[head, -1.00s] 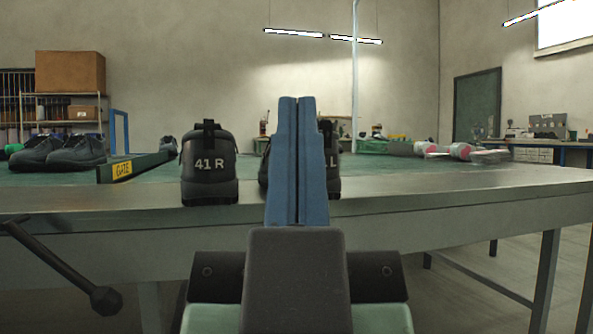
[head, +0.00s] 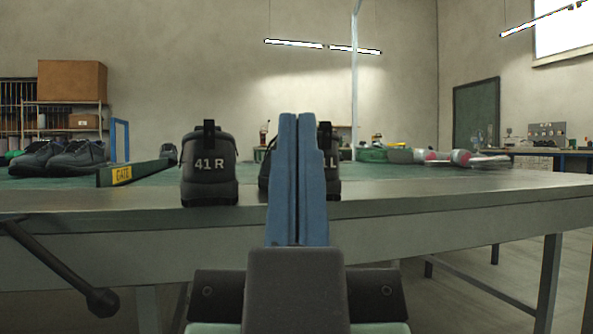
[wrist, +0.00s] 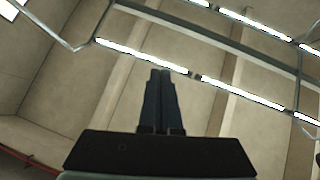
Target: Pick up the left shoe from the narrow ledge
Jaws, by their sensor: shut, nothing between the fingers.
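The left shoe (head: 333,181), dark with a heel tab and an "L" on its back, stands upright near the front edge of the table, on the metal ledge (head: 400,206). My gripper (head: 297,118) is shut and empty, its blue fingers pointing up. It hides the middle of the left shoe in the head view; I cannot tell the gap between them. The right shoe (head: 209,182), marked "41 R", stands upright to its left. In the wrist view my gripper (wrist: 160,73) shows shut against the ceiling, with no shoe in sight.
A low dark bar with a yellow "GATE" label (head: 121,175) lies left of the right shoe. More dark shoes (head: 62,160) stand at the far left. Pink and white items (head: 455,157) lie at the back right. The ledge right of the left shoe is clear.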

